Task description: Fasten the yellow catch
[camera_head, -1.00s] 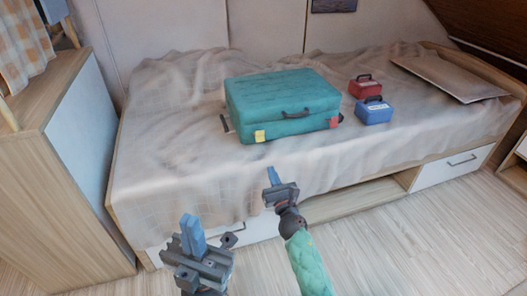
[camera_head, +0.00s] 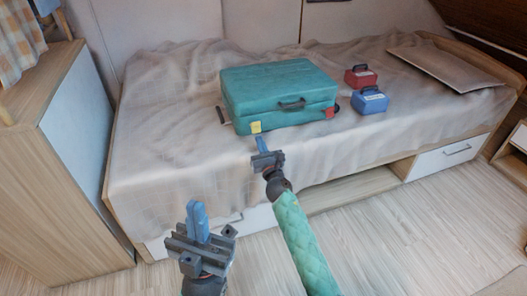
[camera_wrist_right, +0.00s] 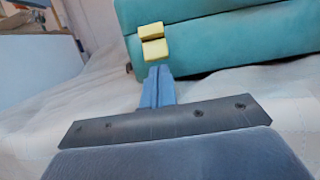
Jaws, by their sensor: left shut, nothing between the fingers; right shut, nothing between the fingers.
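A teal suitcase (camera_head: 280,92) lies on the bed with its lid down. The yellow catch (camera_head: 256,127) is on its front face near the left end. In the right wrist view the yellow catch (camera_wrist_right: 153,43) shows as two pieces, an upper and a lower, with a dark line between them. A red catch (camera_head: 328,112) is near the right end. My right gripper (camera_head: 262,144) is shut and empty, just in front of and below the yellow catch; its blue fingertips (camera_wrist_right: 158,85) appear a little below the catch. My left gripper (camera_head: 197,220) is shut and empty, in front of the bed.
A red box (camera_head: 360,77) and a blue box (camera_head: 370,101) stand on the bed right of the suitcase. A flat board (camera_head: 445,68) lies farther right. A wooden cabinet (camera_head: 70,150) is at the left. The blanket in front of the suitcase is clear.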

